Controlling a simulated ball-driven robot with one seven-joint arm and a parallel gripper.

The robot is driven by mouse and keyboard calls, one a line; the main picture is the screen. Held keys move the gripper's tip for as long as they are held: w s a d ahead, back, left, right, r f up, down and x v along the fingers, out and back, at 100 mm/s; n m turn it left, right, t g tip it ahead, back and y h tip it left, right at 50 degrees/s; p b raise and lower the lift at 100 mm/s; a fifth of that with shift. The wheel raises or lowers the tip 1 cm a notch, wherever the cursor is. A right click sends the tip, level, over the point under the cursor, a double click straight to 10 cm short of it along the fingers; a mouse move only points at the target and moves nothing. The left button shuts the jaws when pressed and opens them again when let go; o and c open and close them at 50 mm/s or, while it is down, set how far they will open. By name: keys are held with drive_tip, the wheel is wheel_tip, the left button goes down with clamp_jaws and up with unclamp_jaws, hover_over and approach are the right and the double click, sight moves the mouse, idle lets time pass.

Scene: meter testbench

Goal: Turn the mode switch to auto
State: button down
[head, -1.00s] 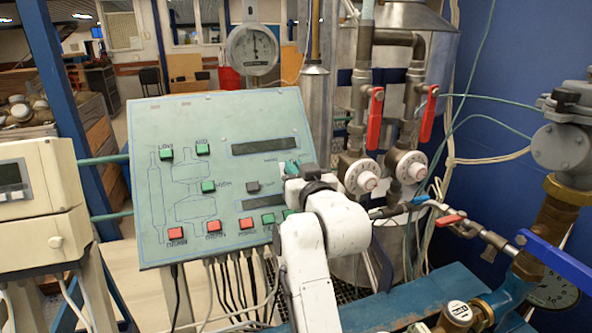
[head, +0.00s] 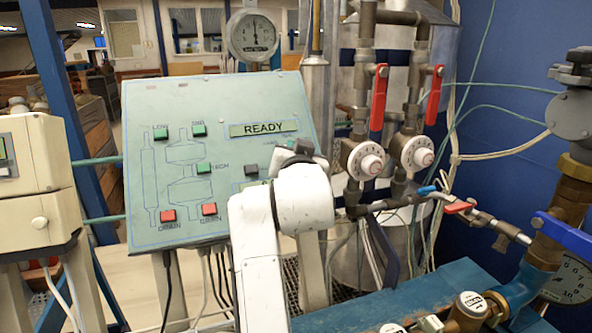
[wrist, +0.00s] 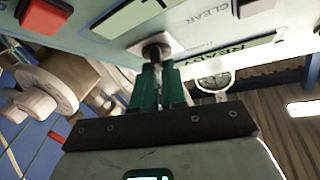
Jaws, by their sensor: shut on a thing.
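The green control panel (head: 140,120) stands tilted in the head view, and its upper display (head: 264,129) reads READY. In the wrist view the panel appears upside down at the top. There a small dark switch knob (wrist: 153,50) on a pale square plate sits at the tips of my gripper (wrist: 156,72). My gripper's green fingers are close together, shut on this knob. The knob's setting and labels cannot be read. In the head view my white arm hides the switch and the lower right of the panel.
Green buttons (head: 199,130) and red buttons (head: 209,209) lie on the panel's left part. White dials (head: 366,162) and red-handled valves (head: 379,97) stand right of my arm. A round gauge (head: 254,35) is behind the panel. Blue pipework (head: 420,295) fills the lower right.

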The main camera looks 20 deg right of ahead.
drive_tip(key=m+h+b, duration=0.1)
drive_tip(key=m+b, duration=0.1)
drive_tip(key=m+g+h+b, duration=0.1)
drive_tip(key=m+b, duration=0.1)
drive_tip(key=shift+a+f+g, duration=0.15)
drive_tip(key=shift+g, duration=0.15)
drive_tip(key=shift+m+g+h+b, duration=0.5)
drive_tip(key=shift+m+b, duration=0.1)
drive_tip(key=shift+m, duration=0.3)
drive_tip(key=shift+r, duration=0.25)
drive_tip(key=c, duration=1.2)
unclamp_jaws()
drive_tip(key=b+v, duration=0.2)
drive_tip(key=v, duration=0.8)
drive_tip(key=shift+s+a, duration=0.3)
